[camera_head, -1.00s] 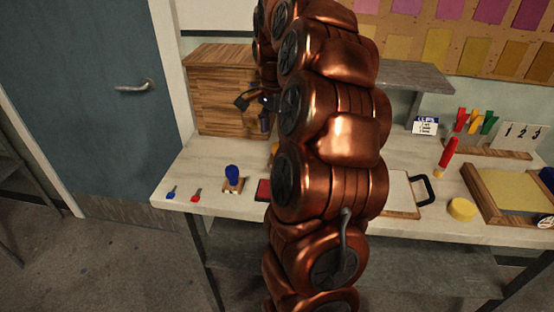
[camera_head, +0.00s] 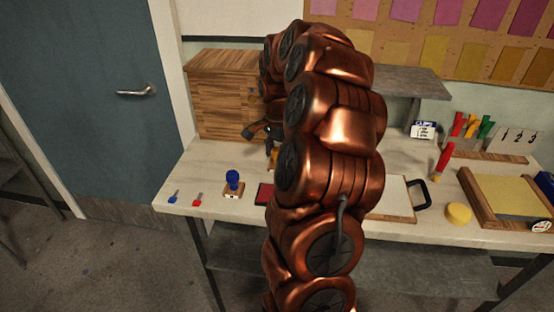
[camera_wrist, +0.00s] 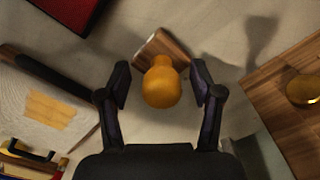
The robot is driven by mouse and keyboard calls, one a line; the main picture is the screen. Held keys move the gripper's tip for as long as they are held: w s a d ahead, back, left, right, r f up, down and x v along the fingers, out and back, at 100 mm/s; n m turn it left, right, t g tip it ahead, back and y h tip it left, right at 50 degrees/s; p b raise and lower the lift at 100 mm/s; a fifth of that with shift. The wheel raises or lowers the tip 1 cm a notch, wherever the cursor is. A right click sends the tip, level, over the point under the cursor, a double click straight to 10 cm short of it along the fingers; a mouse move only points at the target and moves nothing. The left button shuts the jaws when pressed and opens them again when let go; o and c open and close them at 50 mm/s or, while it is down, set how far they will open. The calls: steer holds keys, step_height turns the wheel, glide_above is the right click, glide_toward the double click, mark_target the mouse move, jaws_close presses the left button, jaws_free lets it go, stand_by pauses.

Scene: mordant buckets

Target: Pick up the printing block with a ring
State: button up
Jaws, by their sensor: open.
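A printing block with a rounded orange-yellow knob (camera_wrist: 161,84) and a wooden base (camera_wrist: 170,46) stands on the pale tabletop in the wrist view. The mark on its face is hidden, so I cannot tell whether it is a ring. My gripper (camera_wrist: 161,78) is open, with a finger on each side of the knob and gaps between. In the head view, my arm largely covers this block, and my gripper shows partly beside the wooden cabinet. Another block with a blue knob (camera_head: 233,177) stands at the left front of the table, away from the gripper.
The wooden cabinet (camera_head: 222,100) is close behind and appears at right in the wrist view (camera_wrist: 280,95). A red pad (camera_head: 265,193) lies near the front edge. A white board (camera_head: 391,204), yellow disc (camera_head: 458,212) and wooden frame (camera_head: 480,205) occupy the right side.

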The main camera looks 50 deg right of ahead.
mark_target(278, 149)
steer(key=shift+f, duration=0.2)
jaws_close()
stand_by(0.5)
steer(key=shift+r, duration=0.1)
step_height(278, 149, up, 10)
steer(key=shift+f+b, duration=0.1)
steer(key=shift+b, duration=1)
